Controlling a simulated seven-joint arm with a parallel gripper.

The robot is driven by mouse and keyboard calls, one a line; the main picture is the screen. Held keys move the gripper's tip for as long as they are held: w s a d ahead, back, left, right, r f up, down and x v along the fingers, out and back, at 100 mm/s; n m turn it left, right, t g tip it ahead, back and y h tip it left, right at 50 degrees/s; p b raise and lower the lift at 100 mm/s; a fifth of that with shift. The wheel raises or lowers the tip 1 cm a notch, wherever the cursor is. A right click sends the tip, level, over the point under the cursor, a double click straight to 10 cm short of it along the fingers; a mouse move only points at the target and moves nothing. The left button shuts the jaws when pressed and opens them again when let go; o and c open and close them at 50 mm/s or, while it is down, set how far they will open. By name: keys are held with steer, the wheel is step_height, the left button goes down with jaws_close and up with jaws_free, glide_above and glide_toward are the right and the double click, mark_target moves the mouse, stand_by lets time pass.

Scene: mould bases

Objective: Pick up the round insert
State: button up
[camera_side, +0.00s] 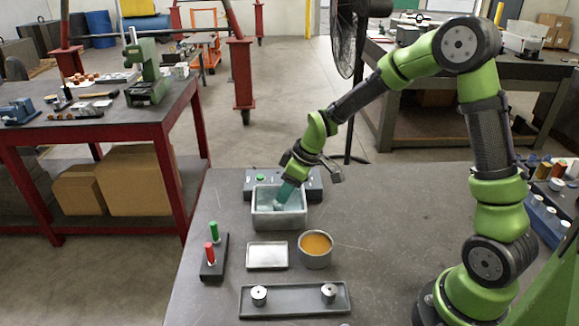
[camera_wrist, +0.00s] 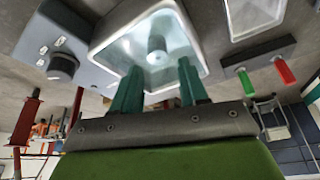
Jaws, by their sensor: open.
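A pale round insert (camera_wrist: 157,48) stands in the grey square-walled bath (camera_wrist: 107,22), which holds a pale blue-green, see-through filling. The bath (camera_side: 279,221) stands at the back of the table in the side view. My gripper (camera_side: 285,194) is tilted, with its teal fingers down inside the bath's opening. In the wrist view my gripper (camera_wrist: 158,78) is open, and the insert shows beyond and between the two fingers. I see no contact between fingers and insert. In the side view the fingers and the wall make the insert hard to pick out.
A control box (camera_side: 312,184) stands behind the bath. In front are a white-topped tray (camera_side: 267,256), a round pot of orange stuff (camera_side: 315,247) and a long tray (camera_side: 294,306) with two metal cylinders. A stand with green and red handles (camera_side: 214,257) is left.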

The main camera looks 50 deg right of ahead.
mark_target(279, 207)
steer(key=shift+x, duration=3.05)
steer(key=shift+w+d, duration=0.1)
steer(key=shift+w, duration=0.05)
steer(key=shift+c, duration=0.2)
steer(key=shift+r, duration=0.1)
jaws_close()
